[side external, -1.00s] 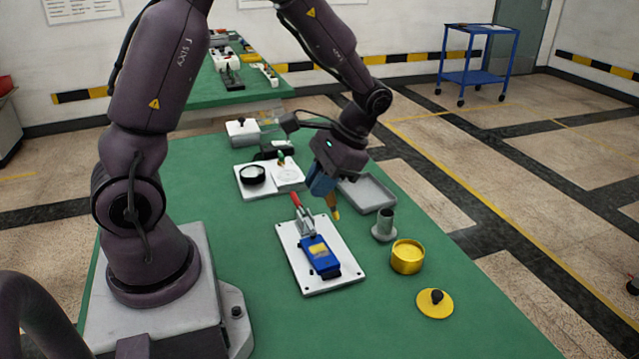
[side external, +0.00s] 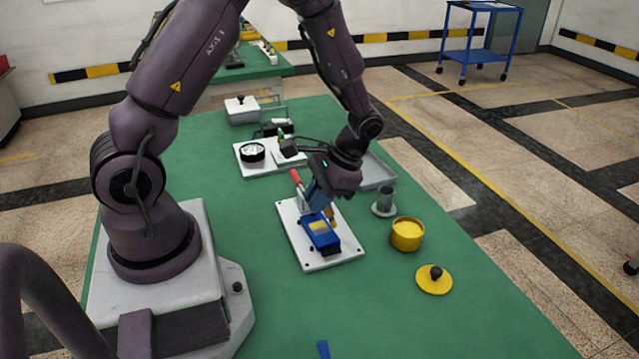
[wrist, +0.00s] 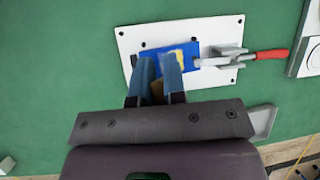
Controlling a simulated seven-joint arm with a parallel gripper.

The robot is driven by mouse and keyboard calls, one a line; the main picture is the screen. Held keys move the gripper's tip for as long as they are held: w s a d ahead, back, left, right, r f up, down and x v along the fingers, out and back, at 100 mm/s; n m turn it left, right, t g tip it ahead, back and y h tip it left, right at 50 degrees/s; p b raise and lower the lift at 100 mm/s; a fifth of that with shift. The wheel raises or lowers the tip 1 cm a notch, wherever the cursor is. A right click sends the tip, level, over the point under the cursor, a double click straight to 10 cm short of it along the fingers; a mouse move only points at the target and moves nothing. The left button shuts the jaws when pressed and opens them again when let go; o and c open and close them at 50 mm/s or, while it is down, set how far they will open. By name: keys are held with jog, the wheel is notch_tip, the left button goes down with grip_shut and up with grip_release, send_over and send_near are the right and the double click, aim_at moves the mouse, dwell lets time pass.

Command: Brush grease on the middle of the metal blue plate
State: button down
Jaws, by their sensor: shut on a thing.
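The blue metal plate (side external: 325,243) lies on a white base plate (side external: 345,258) at the table's middle; it also shows in the wrist view (wrist: 192,48). A yellowish patch (wrist: 178,57) is on its top. A toggle clamp with a red handle (wrist: 272,54) reaches onto the plate's end. An open yellow grease pot (side external: 407,235) stands to the right.
The pot's yellow lid (side external: 434,280) lies in front of the pot. A white board with a black round dish (side external: 252,152) is behind. The table's front is mostly clear.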

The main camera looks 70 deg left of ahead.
jog(key=s, duration=0.5)
jog(key=w, duration=0.2)
jog(key=w+f, duration=0.1)
jog(key=w, duration=0.2)
jog(key=shift+w, duration=0.25)
notch_tip(320, 180, up, 10)
jog(key=shift+f, duration=0.25)
dwell(0.9)
jog(key=shift+f+g, duration=0.4)
jog(key=shift+g, duration=0.7)
